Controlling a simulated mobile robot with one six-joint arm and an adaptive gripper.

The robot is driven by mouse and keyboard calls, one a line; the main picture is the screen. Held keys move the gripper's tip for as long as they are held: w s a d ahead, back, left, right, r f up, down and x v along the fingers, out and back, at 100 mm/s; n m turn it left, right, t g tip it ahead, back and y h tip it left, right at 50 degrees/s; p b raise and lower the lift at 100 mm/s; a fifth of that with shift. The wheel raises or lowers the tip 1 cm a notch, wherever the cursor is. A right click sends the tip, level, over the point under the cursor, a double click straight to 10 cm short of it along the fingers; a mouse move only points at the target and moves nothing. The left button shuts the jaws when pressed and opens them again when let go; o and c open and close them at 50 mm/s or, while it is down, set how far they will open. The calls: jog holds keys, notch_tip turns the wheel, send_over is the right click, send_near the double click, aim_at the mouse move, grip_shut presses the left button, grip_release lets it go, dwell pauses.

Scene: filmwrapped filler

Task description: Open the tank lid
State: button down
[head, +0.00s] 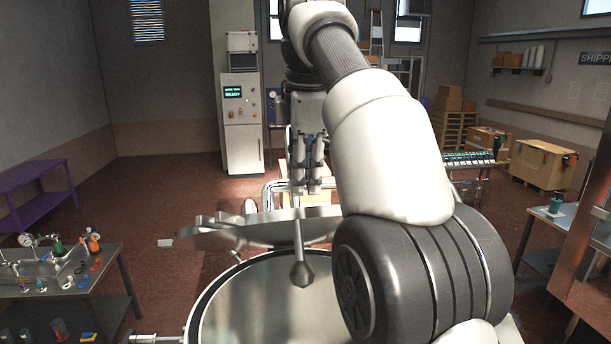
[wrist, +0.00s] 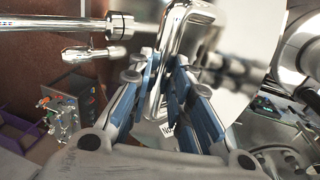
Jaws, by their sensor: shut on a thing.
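The metal tank (head: 193,318) stands at the bottom centre of the head view, its round mouth facing up. The lid (head: 262,232) shows as a tilted metal disc, nearly edge-on, above and behind the mouth, with a gap between them at the front. My gripper (head: 306,188) is above the lid in the head view. In the wrist view my gripper (wrist: 173,68) has its blue-padded fingers closed around a polished looped handle (wrist: 186,22). A metal rod with a bulbous end (head: 302,272) hangs in front of the lid. My arm hides the right of the tank and lid.
A bench with fittings (head: 75,262) stands at left, near a purple shelf (head: 35,190). A control cabinet (head: 241,120) stands at the back. Wooden crates (head: 540,162) and a small table (head: 553,216) are at right. Open floor (head: 150,190) lies at back left.

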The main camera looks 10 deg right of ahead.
jog(key=shift+w+f, duration=0.2)
jog(key=shift+f, duration=0.05)
jog(key=c, duration=1.8)
grip_release()
jog(key=shift+c, duration=0.2)
jog(key=o, duration=0.4)
jog(key=shift+w+f, duration=0.1)
jog(key=shift+w, duration=0.45)
jog(key=shift+s, duration=0.2)
